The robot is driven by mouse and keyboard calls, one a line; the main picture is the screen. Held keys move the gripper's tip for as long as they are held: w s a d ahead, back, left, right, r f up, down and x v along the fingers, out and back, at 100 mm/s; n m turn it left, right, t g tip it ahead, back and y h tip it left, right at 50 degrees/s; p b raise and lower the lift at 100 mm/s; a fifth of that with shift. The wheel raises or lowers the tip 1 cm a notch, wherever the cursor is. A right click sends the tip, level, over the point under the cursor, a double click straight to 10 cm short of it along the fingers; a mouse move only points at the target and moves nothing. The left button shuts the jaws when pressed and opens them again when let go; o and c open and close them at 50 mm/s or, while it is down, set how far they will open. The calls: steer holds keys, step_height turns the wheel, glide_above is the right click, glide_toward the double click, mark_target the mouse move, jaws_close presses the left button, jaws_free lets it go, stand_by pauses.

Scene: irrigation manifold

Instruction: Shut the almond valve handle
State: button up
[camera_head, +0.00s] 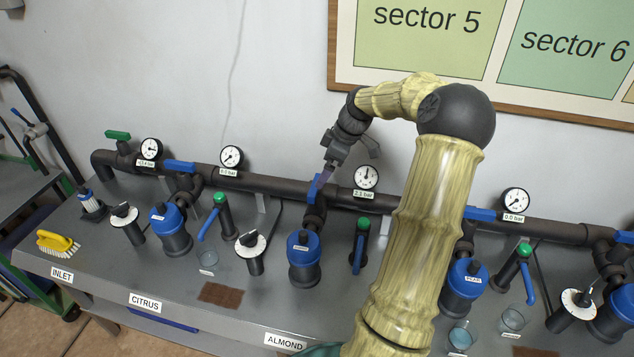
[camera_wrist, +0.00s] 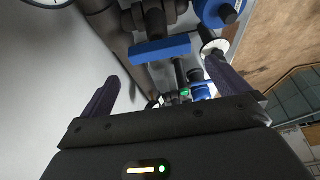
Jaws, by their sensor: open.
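The blue almond valve handle (camera_wrist: 160,48) is a flat bar in the wrist view, lying crosswise to the dark main pipe. It sits beyond and between my gripper's two dark purple fingers, with no contact visible. My gripper (camera_wrist: 163,78) is open and empty. The ALMOND label (camera_head: 285,342) is on the bench's front edge.
Another blue handle (camera_head: 180,166) lies along the pipe to the left. A blue-levered tap (camera_head: 360,245) stands right of the almond filter. My arm covers the bench's right-centre.

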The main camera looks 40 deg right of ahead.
mark_target(315, 195)
steer(key=x, duration=0.7)
steer(key=shift+f, duration=0.2)
steer(key=c, duration=0.6)
